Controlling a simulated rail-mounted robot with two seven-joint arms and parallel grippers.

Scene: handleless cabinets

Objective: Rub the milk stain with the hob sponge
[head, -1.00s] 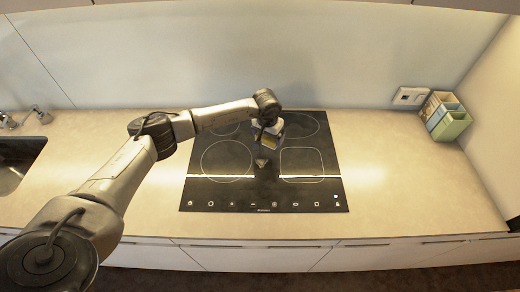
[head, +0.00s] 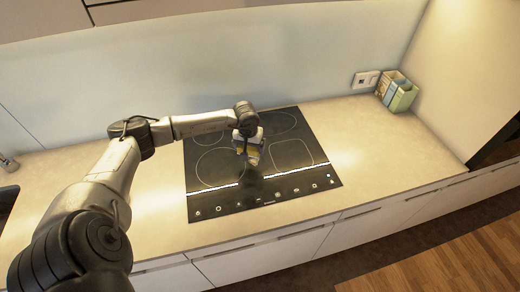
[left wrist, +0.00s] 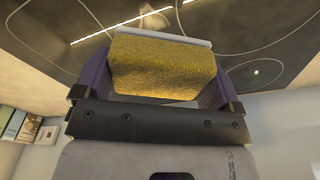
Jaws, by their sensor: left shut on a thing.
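My left gripper (head: 249,146) is over the middle of the black hob (head: 213,203) and points down at it. It is shut on the hob sponge (head: 253,159), a yellow block with a pale layer on one side. In the left wrist view the sponge (left wrist: 163,68) sits between the two fingers of the gripper. A faint pale patch (left wrist: 152,20) shows on the hob beyond the sponge, partly hidden by it; I cannot tell if it is the milk stain. I cannot tell whether the sponge touches the glass. My right gripper is not in view.
Several small boxes (head: 397,92) stand on the counter (head: 384,138) at the back right, beside a wall socket (head: 365,80). A tap (head: 8,162) shows at the far left. The counter right of the hob is clear.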

